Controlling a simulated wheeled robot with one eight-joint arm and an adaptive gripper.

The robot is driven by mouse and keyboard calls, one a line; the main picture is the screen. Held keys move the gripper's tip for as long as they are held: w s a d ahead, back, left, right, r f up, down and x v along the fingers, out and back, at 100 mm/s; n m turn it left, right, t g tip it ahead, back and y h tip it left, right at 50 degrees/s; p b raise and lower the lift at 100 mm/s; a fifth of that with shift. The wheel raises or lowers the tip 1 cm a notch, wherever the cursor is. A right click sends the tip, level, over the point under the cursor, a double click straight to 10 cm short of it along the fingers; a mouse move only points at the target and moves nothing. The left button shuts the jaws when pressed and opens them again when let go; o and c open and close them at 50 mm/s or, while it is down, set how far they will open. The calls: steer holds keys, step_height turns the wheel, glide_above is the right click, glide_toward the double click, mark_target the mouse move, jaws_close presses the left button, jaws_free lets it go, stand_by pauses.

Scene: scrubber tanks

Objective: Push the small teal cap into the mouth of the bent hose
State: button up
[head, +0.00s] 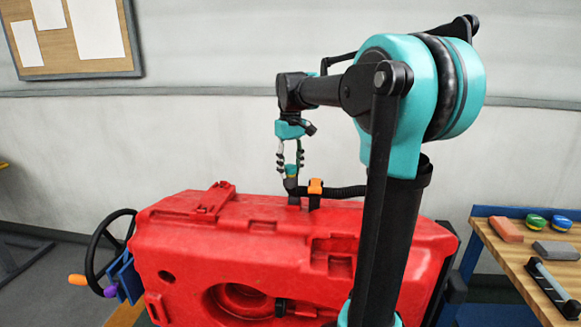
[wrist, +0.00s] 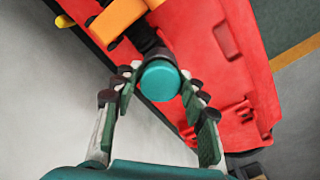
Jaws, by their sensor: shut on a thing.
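The small teal cap (wrist: 160,80) is between the fingertips of my gripper (wrist: 158,86) in the wrist view, its round face toward the camera. My gripper (head: 291,168) is shut on it and points down in the head view. The bent hose (head: 345,191) is black and ribbed and lies along the top of the red tank. Its dark upturned end (head: 291,186) is directly under my fingertips. In the wrist view the dark hose end (wrist: 157,55) shows right behind the cap, which hides the mouth. I cannot tell whether the cap is seated in it.
An orange clip (head: 315,187) is around the hose just right of its end. The red tank (head: 200,240) fills the space below. A black handwheel (head: 108,250) is at left. A wooden bench (head: 500,255) at right holds sponges, two round tins and a black-handled tool.

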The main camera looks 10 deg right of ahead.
mark_target(290, 179)
steer(key=shift+s+f, duration=0.1)
steer(key=shift+f, duration=0.2)
steer(key=shift+c, duration=0.5)
steer(key=shift+o, duration=0.7)
steer(key=shift+f, duration=0.25)
steer(key=shift+f, duration=0.5)
steer(key=shift+c, duration=0.2)
steer(key=shift+o, duration=1.4)
steer(key=shift+f, duration=1.15)
stand_by(1.8)
steer(key=shift+r, duration=0.1)
steer(key=shift+c, duration=0.3)
steer(key=o, duration=1.8)
